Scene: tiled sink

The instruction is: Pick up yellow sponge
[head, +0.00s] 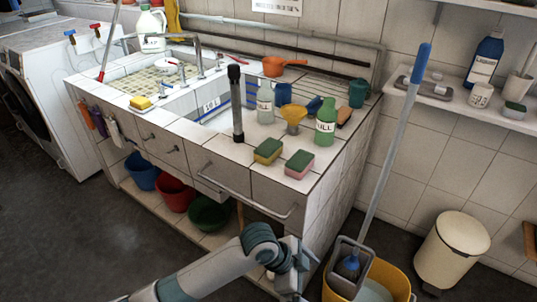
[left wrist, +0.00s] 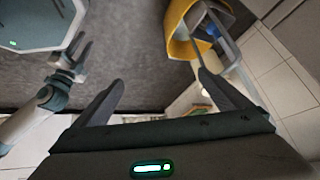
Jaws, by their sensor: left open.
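A plain yellow sponge (head: 140,102) lies on the tiled rim at the left front of the sink. A yellow sponge with a green side (head: 268,151) lies near the counter's front edge, with a pink and green sponge (head: 300,164) to its right. My left gripper (head: 290,270) is low in front of the counter, below and apart from the sponges. In the left wrist view its two fingers (left wrist: 160,80) are spread with nothing between them. My right gripper (left wrist: 72,58) shows small in that view; its jaw state is unclear.
A dark upright tap-like post (head: 236,105) stands left of the green-sided sponge. A metal rail (head: 250,195) runs along the counter front. A yellow mop bucket (head: 385,280) with a tall handle stands right of my left gripper.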

